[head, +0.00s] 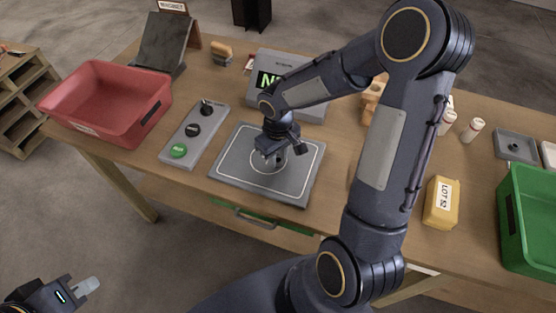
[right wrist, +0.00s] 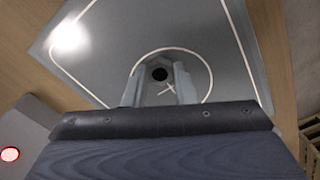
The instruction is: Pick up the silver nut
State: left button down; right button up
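The silver nut (right wrist: 159,74), with a dark hole, shows between my right fingers in the right wrist view, near the middle of the white circle on the grey plate (right wrist: 110,50). My right gripper (right wrist: 160,88) points down at the plate with its fingers apart, one on each side of the nut. I cannot tell whether either finger touches it. In the head view my right gripper (head: 272,160) is over the circle of the same plate (head: 232,170), and the nut is not clear there. My left gripper (head: 88,286) is at the bottom left, away from the table; its opening is unclear.
A red bin (head: 105,100) stands at the left, beside a button panel (head: 195,135). A display unit (head: 308,105) stands behind the plate. A yellow LOT 52 box (head: 441,203) and a green bin (head: 530,220) are on the right. My right arm hides part of the table.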

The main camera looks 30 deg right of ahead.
grip_shut()
